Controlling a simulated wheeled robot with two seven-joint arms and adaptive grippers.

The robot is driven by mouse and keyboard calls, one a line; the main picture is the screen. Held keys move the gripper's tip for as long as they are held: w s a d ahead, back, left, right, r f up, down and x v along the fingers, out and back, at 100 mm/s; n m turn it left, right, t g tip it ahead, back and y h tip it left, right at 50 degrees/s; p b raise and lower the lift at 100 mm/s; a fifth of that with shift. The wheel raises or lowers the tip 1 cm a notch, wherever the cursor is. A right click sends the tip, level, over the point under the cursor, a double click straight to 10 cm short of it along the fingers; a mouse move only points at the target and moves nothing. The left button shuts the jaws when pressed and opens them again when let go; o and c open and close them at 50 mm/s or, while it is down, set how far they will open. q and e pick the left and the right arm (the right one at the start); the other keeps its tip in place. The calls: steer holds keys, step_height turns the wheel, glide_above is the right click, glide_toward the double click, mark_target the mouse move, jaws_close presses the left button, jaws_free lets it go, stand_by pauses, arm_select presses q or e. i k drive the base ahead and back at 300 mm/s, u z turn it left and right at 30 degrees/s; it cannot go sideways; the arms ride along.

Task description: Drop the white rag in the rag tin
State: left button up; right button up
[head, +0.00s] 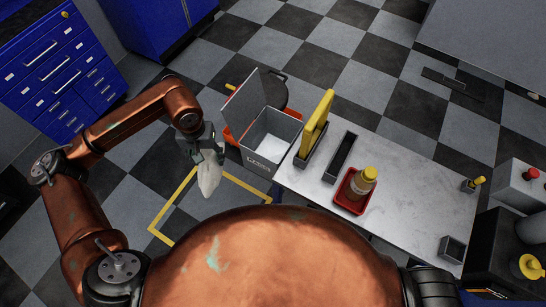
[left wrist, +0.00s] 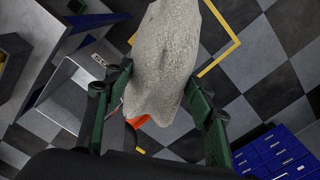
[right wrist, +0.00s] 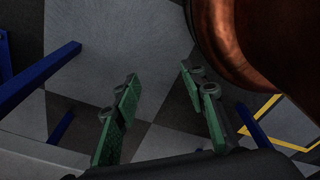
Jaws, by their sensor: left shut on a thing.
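The white rag (head: 209,176) hangs from my left gripper (head: 204,150), which is shut on it. The rag also fills the upper middle of the left wrist view (left wrist: 163,55), between the green fingers. The rag tin, a grey open box (head: 262,157) with a label on its front, stands just right of the rag, its lid tipped up on the left side. The tin shows at the left in the left wrist view (left wrist: 68,98). My right gripper (right wrist: 160,78) is open and empty in the right wrist view.
A white-topped table (head: 415,195) is right of the tin. On it are a yellow item in a dark holder (head: 306,158), a narrow dark tray (head: 341,158) and a red tray (head: 342,200) with a yellow-capped bottle (head: 362,182). A yellow floor outline (head: 165,220) lies below the rag.

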mark_target(272, 158)
steer(key=k, duration=0.85)
steer(key=u, duration=2)
steer(key=i, duration=2.15)
steer(key=z, duration=4.05)
steer(key=i, duration=1.05)
